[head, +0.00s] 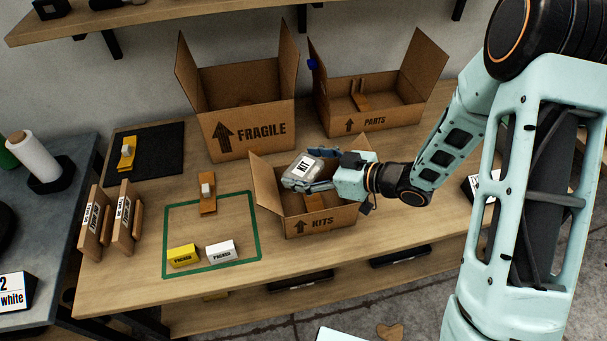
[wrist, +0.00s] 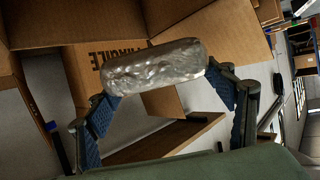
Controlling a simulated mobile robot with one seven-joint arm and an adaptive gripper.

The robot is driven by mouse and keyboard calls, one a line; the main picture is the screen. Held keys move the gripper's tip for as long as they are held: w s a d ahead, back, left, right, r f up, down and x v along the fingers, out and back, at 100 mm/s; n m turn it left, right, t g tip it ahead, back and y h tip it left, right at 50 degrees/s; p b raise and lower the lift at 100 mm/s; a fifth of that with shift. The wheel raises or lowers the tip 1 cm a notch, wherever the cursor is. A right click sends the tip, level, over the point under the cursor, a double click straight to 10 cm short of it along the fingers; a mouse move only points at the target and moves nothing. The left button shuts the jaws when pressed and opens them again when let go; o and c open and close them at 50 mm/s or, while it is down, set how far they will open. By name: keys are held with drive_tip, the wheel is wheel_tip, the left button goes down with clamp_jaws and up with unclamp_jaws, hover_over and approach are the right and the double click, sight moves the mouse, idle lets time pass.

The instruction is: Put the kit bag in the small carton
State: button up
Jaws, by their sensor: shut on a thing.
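The kit bag (head: 303,169) is a clear, greyish bag with a white KIT label. My gripper (head: 318,172) is shut on it and holds it tilted over the small carton marked KITS (head: 320,221). The bag appears above the carton's opening, near the rim; its exact height is hard to tell. In the wrist view the silvery bag (wrist: 155,66) sits between the two blue-padded fingers of my gripper (wrist: 170,100). The carton's flaps stand open, and an orange-brown item (head: 314,201) shows inside it. The bag and gripper hide part of the carton's inside.
The tall FRAGILE carton (head: 245,140) and the PARTS carton (head: 372,124) stand open behind. A shelf (head: 130,16) hangs above.

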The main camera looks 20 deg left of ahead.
sight(303, 175)
drive_tip(key=shift+a+f, duration=0.1)
drive_tip(key=shift+f, duration=1.45)
drive_tip(key=shift+f, duration=0.1)
drive_tip(key=shift+f+b, duration=0.5)
drive_tip(key=shift+b, duration=0.15)
drive_tip(key=o, duration=1.3)
